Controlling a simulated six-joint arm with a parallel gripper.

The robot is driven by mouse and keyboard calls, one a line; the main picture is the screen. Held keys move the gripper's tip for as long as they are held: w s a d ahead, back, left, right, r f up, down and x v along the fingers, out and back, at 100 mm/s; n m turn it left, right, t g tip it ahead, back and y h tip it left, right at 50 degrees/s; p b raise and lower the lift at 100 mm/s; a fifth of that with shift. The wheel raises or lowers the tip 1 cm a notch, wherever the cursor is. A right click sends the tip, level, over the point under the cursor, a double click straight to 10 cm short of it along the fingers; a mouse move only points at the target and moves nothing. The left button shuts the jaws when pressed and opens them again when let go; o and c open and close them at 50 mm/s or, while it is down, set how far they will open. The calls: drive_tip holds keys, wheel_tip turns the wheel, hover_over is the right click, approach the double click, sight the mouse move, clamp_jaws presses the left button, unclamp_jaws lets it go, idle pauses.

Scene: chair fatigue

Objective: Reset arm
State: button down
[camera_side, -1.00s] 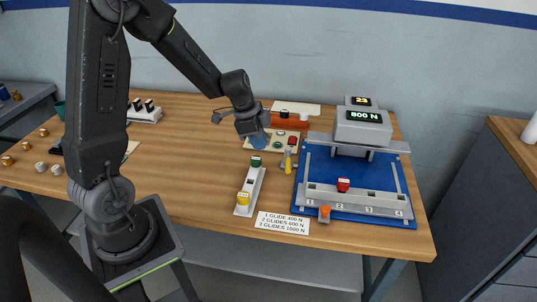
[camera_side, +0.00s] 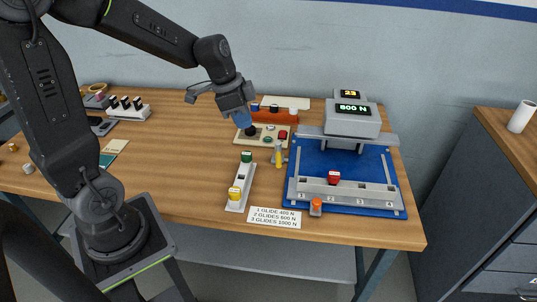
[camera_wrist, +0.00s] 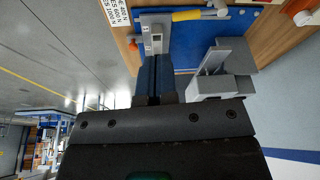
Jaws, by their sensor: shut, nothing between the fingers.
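My gripper (camera_side: 243,119) hangs in the air above the left end of a pale control panel (camera_side: 270,142) in the side view. Its blue fingers are shut with nothing between them, and they also show in the wrist view (camera_wrist: 156,75). The panel carries a black knob, a red button (camera_side: 283,134) and a green button. The fingers partly hide its left end. My arm reaches in from the left, bent high over the bench.
A blue-based test rig (camera_side: 303,170) with a grey head (camera_side: 352,122) and a red glide (camera_side: 333,177) stands at right. A white rail (camera_side: 240,190) holds green and yellow glides. An orange rack (camera_side: 290,117) is behind the panel. The bench's middle left is clear.

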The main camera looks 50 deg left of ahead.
drive_tip(key=s+d+r+n+t+y, duration=0.1)
drive_tip(key=s+d+r+n, duration=0.2)
drive_tip(key=s, duration=0.4)
drive_tip(key=s+d+r+n+t, duration=0.1)
drive_tip(key=s+d+r+n, duration=0.2)
drive_tip(key=s+d+r, duration=0.2)
drive_tip(key=shift+s+d+n+t+y, duration=0.3)
drive_tip(key=shift+s+d+n+y, duration=0.15)
drive_tip(key=shift+s, duration=0.65)
